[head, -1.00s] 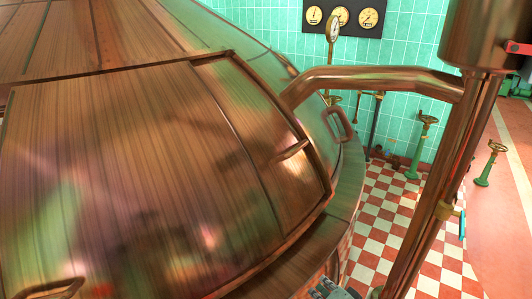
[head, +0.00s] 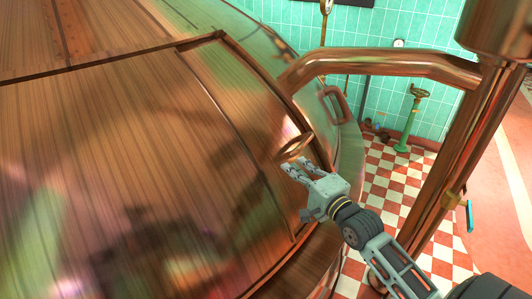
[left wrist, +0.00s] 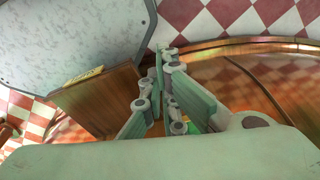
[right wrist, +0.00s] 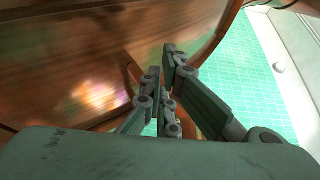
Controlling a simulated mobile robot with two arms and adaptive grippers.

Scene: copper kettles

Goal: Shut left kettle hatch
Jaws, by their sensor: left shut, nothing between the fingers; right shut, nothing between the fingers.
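The copper kettle's hatch (head: 130,150) fills the left and middle of the head view, a broad curved panel with a raised rim on its right side. I cannot tell how far it stands open. A copper handle (head: 295,147) sits near its right edge. My right gripper (head: 290,167) is shut and empty, its fingertips just below the handle; contact is unclear. The right wrist view shows its fingers (right wrist: 160,60) before the copper surface (right wrist: 70,70). My left gripper (left wrist: 163,65) is shut and empty, seen only in its wrist view, above the floor and a copper edge.
A thick copper pipe (head: 400,65) runs from the kettle to an upright pipe on the right. A green valve stand (head: 410,120) stands behind on the red and white checked floor (head: 390,185). Another handle (head: 335,103) is on the kettle's far side.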

